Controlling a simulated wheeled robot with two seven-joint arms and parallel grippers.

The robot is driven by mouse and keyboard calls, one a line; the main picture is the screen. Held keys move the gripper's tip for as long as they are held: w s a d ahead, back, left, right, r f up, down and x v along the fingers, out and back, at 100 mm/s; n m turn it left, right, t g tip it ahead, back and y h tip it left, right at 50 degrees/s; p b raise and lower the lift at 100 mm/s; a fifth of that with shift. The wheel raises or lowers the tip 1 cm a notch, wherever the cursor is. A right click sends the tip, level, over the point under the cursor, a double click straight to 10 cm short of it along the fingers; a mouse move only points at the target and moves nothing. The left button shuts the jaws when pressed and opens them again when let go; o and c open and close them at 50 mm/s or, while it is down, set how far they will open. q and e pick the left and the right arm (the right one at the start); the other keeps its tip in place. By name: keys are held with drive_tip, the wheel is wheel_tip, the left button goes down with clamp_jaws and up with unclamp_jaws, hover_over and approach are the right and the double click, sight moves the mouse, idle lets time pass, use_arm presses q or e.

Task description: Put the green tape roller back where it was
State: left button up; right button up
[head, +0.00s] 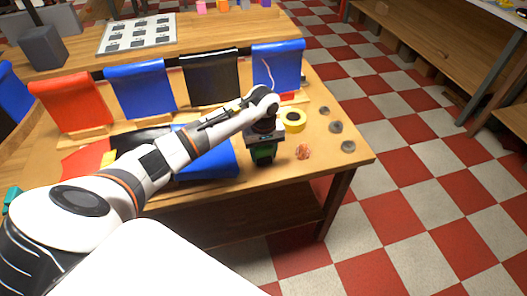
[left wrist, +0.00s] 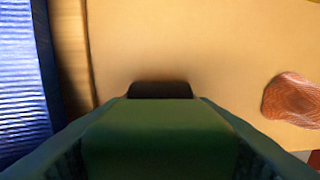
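The green tape roller (head: 263,155) is at the front right part of the wooden table, directly under my left gripper (head: 264,139). In the left wrist view the green roller (left wrist: 160,135) fills the bottom middle, with a dark end pointing away from me. My left gripper appears shut on it, with the roller between its fingers. I cannot tell whether the roller touches the table or hangs just above it. My right gripper is not in view.
A yellow tape roll (head: 293,121), a reddish-brown coil (head: 303,152) and several grey discs (head: 348,146) lie to the right. A blue sheet (head: 222,165) lies left of the roller. Red, blue and black draped panels (head: 211,77) stand behind. The table's front edge is close.

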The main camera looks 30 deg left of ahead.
use_arm(q)
drive_tip(key=o, duration=0.5)
drive_tip(key=shift+c, duration=0.2)
